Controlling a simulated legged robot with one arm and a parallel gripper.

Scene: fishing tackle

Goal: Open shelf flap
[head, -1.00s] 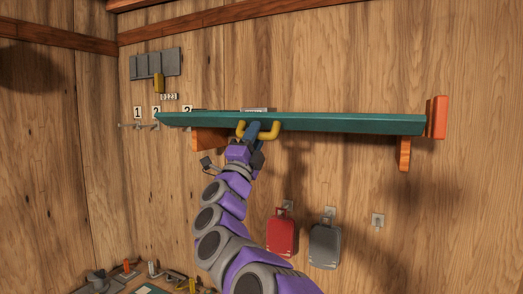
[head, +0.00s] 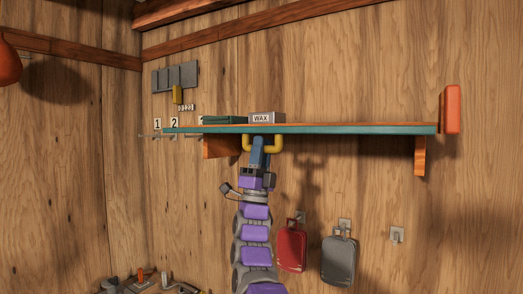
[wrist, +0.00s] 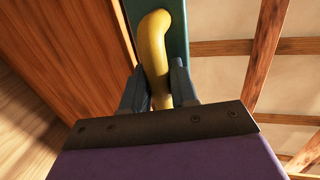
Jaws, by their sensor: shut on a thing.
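The shelf flap (head: 350,130) is a long teal strip along the shelf's front, seen nearly edge-on in the head view. It runs nearly level, with an orange-brown wooden edge just above it. A yellow U-shaped handle (head: 277,144) hangs from it, left of its middle. My gripper (head: 259,150) is shut on this handle from below. In the wrist view, the blue-grey fingers (wrist: 160,82) stand on both sides of the yellow handle (wrist: 155,45). The teal flap (wrist: 174,20) shows behind it. How far the flap is turned is hard to tell.
A wax box (head: 262,118) and a green box (head: 225,120) sit on the shelf. Wooden brackets (head: 420,157) support it. A red case (head: 291,248) and a grey case (head: 339,260) hang below, right of my arm. An orange block (head: 452,108) stands at the right end.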

